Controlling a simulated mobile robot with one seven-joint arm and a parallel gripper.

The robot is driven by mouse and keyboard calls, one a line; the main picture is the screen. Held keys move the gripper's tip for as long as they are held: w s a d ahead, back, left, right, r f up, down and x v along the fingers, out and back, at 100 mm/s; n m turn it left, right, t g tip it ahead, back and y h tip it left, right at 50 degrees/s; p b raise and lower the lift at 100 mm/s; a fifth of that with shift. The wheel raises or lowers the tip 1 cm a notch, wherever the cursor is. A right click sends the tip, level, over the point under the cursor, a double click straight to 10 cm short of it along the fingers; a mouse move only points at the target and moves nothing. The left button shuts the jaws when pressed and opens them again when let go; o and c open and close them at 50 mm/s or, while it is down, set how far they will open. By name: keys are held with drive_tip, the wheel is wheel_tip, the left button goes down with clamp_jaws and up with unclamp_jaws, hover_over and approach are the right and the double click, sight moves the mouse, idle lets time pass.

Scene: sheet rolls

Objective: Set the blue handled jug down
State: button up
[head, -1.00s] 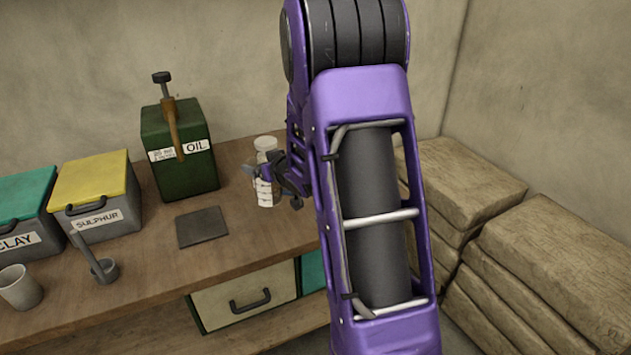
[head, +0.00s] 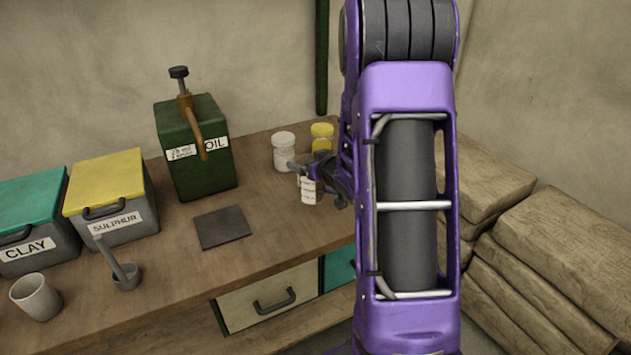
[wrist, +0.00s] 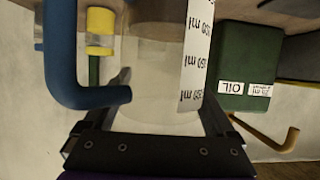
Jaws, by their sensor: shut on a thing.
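The blue handled jug (wrist: 150,90) is clear, with a white strip of ml marks and a thick blue handle (wrist: 62,70) at the left of the wrist view. My gripper (wrist: 150,118) is shut on its body, one finger on each side. In the head view, the jug's marked strip (head: 308,190) shows beside my gripper (head: 318,183), over the right part of the bench. My arm hides much of the jug there. I cannot tell whether its base touches the bench.
A white-filled jar (head: 285,152) and a yellow jar (head: 322,138) stand just behind the jug. The green oil can (head: 194,150) and a dark flat plate (head: 222,228) are to the left. Bare bench top (head: 265,215) lies between plate and jug.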

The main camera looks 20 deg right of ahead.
sight(319, 184)
drive_tip(key=shift+f+b, duration=0.35)
drive_tip(key=shift+f, duration=2.35)
drive_tip(key=shift+f, duration=0.2)
drive_tip(key=o, duration=1.1)
drive_tip(key=shift+o, duration=0.2)
drive_tip(key=shift+r, duration=0.1)
drive_tip(key=shift+r, duration=0.2)
drive_tip(key=v, duration=1.2)
drive_tip(key=shift+f+p, duration=0.15)
drive_tip(key=shift+p, duration=0.25)
